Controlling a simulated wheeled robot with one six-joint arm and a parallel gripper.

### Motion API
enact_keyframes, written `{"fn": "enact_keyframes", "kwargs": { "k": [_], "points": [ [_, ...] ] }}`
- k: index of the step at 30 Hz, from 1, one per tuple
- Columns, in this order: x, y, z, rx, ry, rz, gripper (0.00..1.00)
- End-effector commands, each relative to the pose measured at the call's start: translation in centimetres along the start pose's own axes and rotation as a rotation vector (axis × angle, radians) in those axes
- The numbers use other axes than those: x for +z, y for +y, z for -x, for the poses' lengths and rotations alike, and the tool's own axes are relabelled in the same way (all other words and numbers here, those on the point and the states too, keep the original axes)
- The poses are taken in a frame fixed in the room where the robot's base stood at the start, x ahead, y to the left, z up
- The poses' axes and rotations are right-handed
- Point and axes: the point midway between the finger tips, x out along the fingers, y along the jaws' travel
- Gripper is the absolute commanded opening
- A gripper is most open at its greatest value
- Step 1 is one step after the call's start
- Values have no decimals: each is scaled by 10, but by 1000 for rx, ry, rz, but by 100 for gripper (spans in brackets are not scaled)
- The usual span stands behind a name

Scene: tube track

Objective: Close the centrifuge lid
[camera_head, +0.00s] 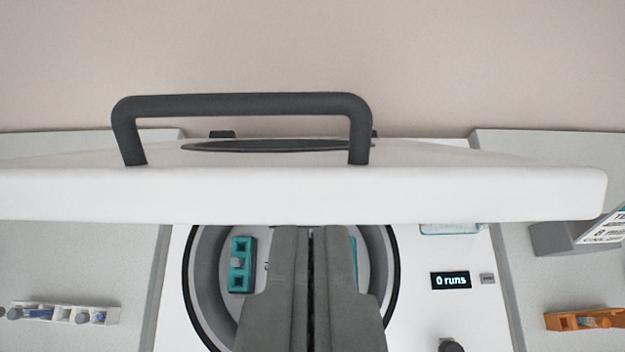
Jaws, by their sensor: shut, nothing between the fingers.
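The white centrifuge lid (450,193) spans the picture, seen nearly edge-on, raised above the centrifuge body (430,310). A dark grey bar handle (240,105) stands on the lid's upper face. Below the lid's edge the round bowl (205,290) is uncovered, with a dark rim and a teal tube holder (242,265) inside at its left. My gripper (312,232) is shut and empty, its fingers together, in front of the bowl and just under the lid's lower edge in the picture. It hides the bowl's middle and most of a second teal holder (355,262). I cannot tell whether the fingertips touch the lid.
A small display (451,281) reading "0 runs" and a dark knob (450,345) are right of the bowl. A white rack with tubes (65,314) lies at left, an orange rack (585,319) at right. A grey sign stand (565,238) is at the right edge.

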Motion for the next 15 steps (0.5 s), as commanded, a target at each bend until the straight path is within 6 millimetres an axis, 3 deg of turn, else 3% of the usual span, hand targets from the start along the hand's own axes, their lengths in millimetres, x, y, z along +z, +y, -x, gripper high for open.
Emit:
{"fn": "enact_keyframes", "kwargs": {
  "k": [15],
  "points": [
    [0, 0, -77, 0, 0, 0, 0]
  ]
}}
